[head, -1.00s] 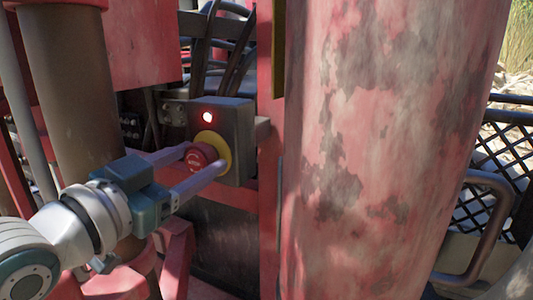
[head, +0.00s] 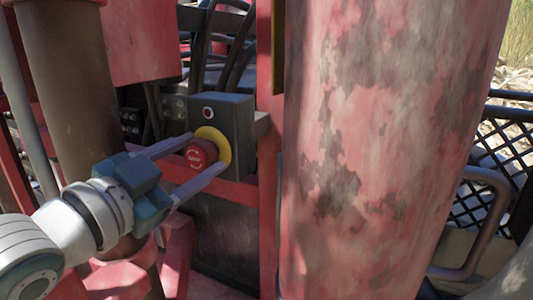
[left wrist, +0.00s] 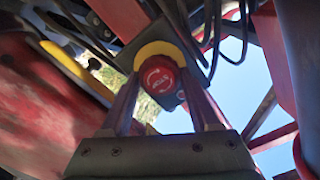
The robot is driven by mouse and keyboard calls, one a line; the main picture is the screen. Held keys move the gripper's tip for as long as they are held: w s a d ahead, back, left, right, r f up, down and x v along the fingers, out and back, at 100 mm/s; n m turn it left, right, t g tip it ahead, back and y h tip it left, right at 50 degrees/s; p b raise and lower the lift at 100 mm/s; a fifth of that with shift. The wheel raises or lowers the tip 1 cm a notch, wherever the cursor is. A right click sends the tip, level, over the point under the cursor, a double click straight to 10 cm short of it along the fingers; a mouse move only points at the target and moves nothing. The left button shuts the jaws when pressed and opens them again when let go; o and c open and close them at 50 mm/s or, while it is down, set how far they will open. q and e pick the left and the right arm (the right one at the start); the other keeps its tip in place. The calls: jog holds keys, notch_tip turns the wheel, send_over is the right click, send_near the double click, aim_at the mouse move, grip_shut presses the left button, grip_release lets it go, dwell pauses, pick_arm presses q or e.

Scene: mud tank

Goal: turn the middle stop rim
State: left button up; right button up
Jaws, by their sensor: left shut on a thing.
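The red stop button (head: 201,153), marked with white lettering and arrows, sits on a yellow collar (head: 223,148) on the face of a dark grey box (head: 232,115). A small round lamp (head: 208,113) above it looks unlit. My left gripper (head: 207,152) comes in from the left, its two fingers shut on the red button from opposite sides. In the left wrist view, the button (left wrist: 158,78) stands between the fingers, with the yellow collar (left wrist: 158,48) behind it. The exact finger contact is hard to see. My right gripper is in neither view.
A thick, peeling red column (head: 385,150) stands close to the right of the box. A brown cylinder (head: 70,90) rises at the left, behind my arm. Dark hoses (head: 232,55) run above the box. A mesh fence (head: 485,195) is at the far right.

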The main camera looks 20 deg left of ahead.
pick_arm(q)
jog(key=o, duration=1.4)
jog(key=shift+c, duration=0.2)
notch_tip(320, 180, up, 20)
jog(key=b, duration=0.1)
